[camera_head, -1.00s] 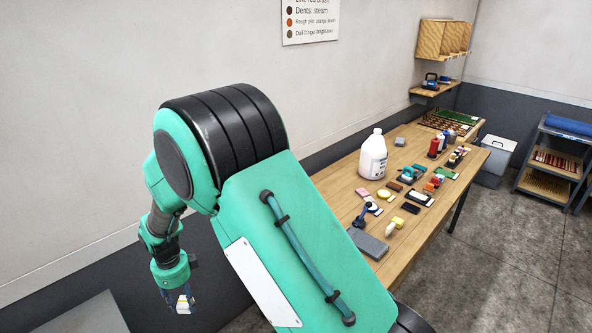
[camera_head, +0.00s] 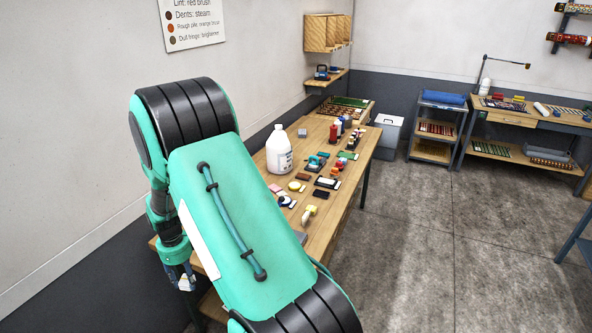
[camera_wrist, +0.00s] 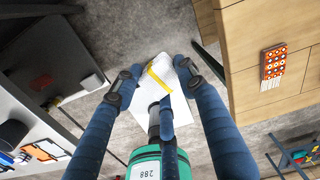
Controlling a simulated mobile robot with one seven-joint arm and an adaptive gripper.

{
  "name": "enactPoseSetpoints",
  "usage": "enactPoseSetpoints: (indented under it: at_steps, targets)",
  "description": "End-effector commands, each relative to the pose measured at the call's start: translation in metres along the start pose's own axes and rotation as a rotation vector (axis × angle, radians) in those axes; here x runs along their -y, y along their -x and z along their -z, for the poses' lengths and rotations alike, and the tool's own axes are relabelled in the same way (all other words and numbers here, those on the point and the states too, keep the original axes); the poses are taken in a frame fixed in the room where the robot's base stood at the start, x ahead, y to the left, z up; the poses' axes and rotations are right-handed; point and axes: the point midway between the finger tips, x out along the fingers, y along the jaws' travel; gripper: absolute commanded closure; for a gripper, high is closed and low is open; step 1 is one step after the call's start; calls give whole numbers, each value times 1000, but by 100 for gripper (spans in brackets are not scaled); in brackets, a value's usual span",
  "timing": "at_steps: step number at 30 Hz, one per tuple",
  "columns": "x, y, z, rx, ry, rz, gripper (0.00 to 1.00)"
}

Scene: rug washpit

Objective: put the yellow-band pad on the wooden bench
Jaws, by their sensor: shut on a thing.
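The yellow-band pad is a white pad with a yellow stripe. In the head view my gripper (camera_head: 186,283) hangs low at the left, with a small white part of the pad showing; my arm covers much of that area. The long wooden bench (camera_head: 333,212) runs along the wall, to the right of my gripper. My arm hides its near left part.
The bench holds a white jug (camera_head: 279,150), red bottles (camera_head: 334,132) and several brushes and pads. A grey bin (camera_head: 387,133) and a shelf cart (camera_head: 437,125) stand beyond it. Another work table (camera_head: 520,118) is at the right. Grey floor between is clear.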

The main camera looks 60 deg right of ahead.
Motion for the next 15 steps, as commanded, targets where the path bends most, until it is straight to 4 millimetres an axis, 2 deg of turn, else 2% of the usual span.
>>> enactPoseSetpoints:
  at_steps: [1,6,15]
  targets:
    - [13,1,12,0,-29,0,78]
    - [48,1,48,0,-110,1,78]
    - [100,0,115,0,-247,1,78]
